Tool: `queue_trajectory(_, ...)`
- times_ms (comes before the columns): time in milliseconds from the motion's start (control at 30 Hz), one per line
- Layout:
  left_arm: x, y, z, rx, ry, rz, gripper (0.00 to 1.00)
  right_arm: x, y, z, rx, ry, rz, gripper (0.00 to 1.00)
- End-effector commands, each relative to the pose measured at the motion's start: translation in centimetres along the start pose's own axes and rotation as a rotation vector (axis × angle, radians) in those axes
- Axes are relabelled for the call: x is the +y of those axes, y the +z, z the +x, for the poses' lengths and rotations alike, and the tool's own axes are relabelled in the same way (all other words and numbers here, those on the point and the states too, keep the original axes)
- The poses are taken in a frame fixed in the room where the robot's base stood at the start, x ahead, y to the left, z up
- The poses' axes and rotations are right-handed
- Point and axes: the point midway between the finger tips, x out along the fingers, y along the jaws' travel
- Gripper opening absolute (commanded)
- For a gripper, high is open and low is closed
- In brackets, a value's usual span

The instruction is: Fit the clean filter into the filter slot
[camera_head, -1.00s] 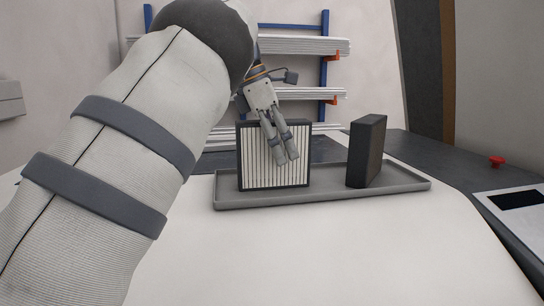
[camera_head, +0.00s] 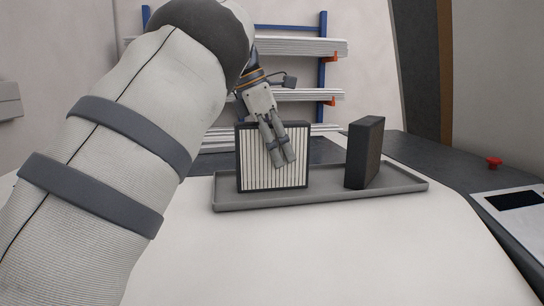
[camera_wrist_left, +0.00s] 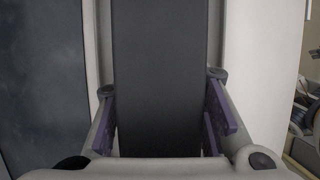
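A filter with white pleats and a dark frame (camera_head: 250,165) stands upright in the left half of a grey tray (camera_head: 330,196). A second block-like dark panel (camera_head: 366,152) stands upright in the tray's right half; its dark side faces me. My left gripper (camera_head: 283,163) points down, and both fingers appear over the pleated face. In the left wrist view the fingers (camera_wrist_left: 162,112) lie on either side of a dark top edge (camera_wrist_left: 160,60), looking spread, with no clear grip. Contact cannot be told. My right gripper is out of view. I cannot make out the filter slot.
A white table top (camera_head: 330,250) is clear in front of the tray. A dark counter (camera_head: 430,160) with a red button (camera_head: 494,162) and a panel with a dark screen (camera_head: 515,201) is at right. A rack (camera_head: 300,46) of white sheets stands behind.

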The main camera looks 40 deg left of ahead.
Motion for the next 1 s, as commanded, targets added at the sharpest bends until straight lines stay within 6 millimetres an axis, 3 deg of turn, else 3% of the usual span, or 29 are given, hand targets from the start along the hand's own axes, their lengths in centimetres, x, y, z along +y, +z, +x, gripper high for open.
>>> queue_trajectory(367,0.1,0.2,-0.3,0.005,-0.001,0.001,0.01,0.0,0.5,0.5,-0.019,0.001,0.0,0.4)
queue_trajectory(500,0.3,1.4,-2.9,0.003,0.0,0.003,0.01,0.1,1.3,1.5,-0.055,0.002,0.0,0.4)
queue_trajectory(733,-5.5,3.5,-10.0,-0.008,0.008,0.006,0.01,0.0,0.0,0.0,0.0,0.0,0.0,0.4)
queue_trajectory(800,-7.7,3.6,-10.6,-0.005,0.005,0.004,0.01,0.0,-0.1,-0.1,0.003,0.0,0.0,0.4)
queue_trajectory(1000,-11.8,4.0,-12.1,-0.001,0.002,0.002,0.01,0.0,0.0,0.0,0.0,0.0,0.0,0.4)
